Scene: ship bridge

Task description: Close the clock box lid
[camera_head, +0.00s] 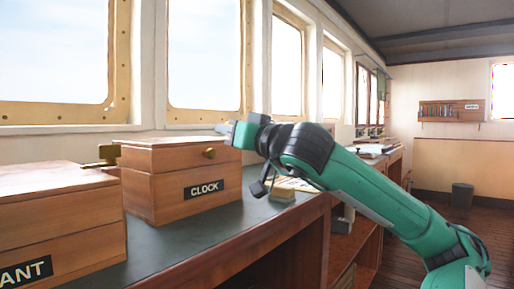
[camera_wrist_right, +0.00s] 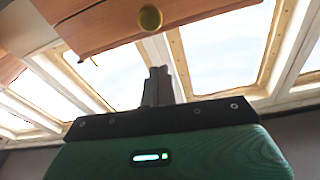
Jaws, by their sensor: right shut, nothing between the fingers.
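The wooden clock box (camera_head: 165,193) stands on the dark green counter top, with a black CLOCK label on its front. Its lid (camera_head: 175,153) lies down on the body, with a thin seam between them and a brass knob (camera_head: 209,153) on its front. My right gripper (camera_head: 224,129) is shut and empty, at the lid's right end near its top edge; I cannot tell whether it touches. In the right wrist view the shut fingers (camera_wrist_right: 158,85) point up toward the windows, with the knob (camera_wrist_right: 150,17) above them. My left gripper is not in view.
Another wooden box (camera_head: 60,222), its label partly cut off, stands left of the clock box. A brass fitting (camera_head: 107,156) shows between them. The counter (camera_head: 185,240) is clear in front of the clock box. Windows line the wall behind.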

